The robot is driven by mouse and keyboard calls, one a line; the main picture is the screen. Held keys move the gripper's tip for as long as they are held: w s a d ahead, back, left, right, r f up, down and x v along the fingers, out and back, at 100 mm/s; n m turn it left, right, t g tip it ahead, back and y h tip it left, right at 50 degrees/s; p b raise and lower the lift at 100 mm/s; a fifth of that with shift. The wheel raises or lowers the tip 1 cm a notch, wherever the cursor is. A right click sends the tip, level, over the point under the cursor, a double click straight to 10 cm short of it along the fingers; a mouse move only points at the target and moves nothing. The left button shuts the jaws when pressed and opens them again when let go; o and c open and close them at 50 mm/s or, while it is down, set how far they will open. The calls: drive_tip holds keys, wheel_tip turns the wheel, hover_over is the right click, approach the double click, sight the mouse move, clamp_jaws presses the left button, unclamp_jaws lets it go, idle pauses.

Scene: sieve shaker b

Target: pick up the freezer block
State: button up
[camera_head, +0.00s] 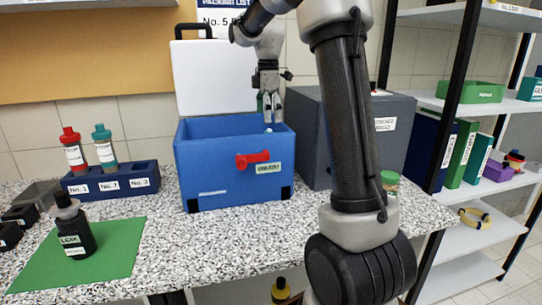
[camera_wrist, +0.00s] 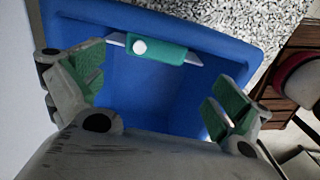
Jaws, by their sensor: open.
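The blue cool box (camera_head: 215,165) stands open on the speckled counter, and its blue rim (camera_wrist: 215,30) shows in the wrist view. Inside it, near one wall, is a teal block with a round white knob (camera_wrist: 165,50), which looks like the freezer block. Pale flat ends stick out on both sides of it. In the head view only a small white knob (camera_head: 268,130) shows inside the box; the front wall hides the rest. My gripper (camera_head: 272,110) points down over the box opening. In the wrist view its green-padded fingers (camera_wrist: 158,95) are spread and empty, with the block beyond them, not between them.
The box's white lid (camera_head: 205,75) stands upright behind it. A red latch (camera_head: 252,159) is on its front. A grey box (camera_head: 400,135) stands close to the right. A blue rack (camera_head: 110,180) with bottles is at left, and a dark bottle (camera_head: 75,232) stands on a green mat (camera_head: 120,255).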

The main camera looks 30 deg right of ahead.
drive_tip(key=shift+w+d+f, duration=0.15)
drive_tip(key=shift+w+f, duration=0.15)
drive_tip(key=shift+w, duration=0.1)
drive_tip(key=shift+f, duration=0.35)
wheel_tip(320, 180, down, 7)
drive_tip(key=shift+d, duration=0.2)
drive_tip(key=c, duration=1.7)
drive_tip(key=shift+c, duration=0.2)
drive_tip(key=shift+r, duration=0.1)
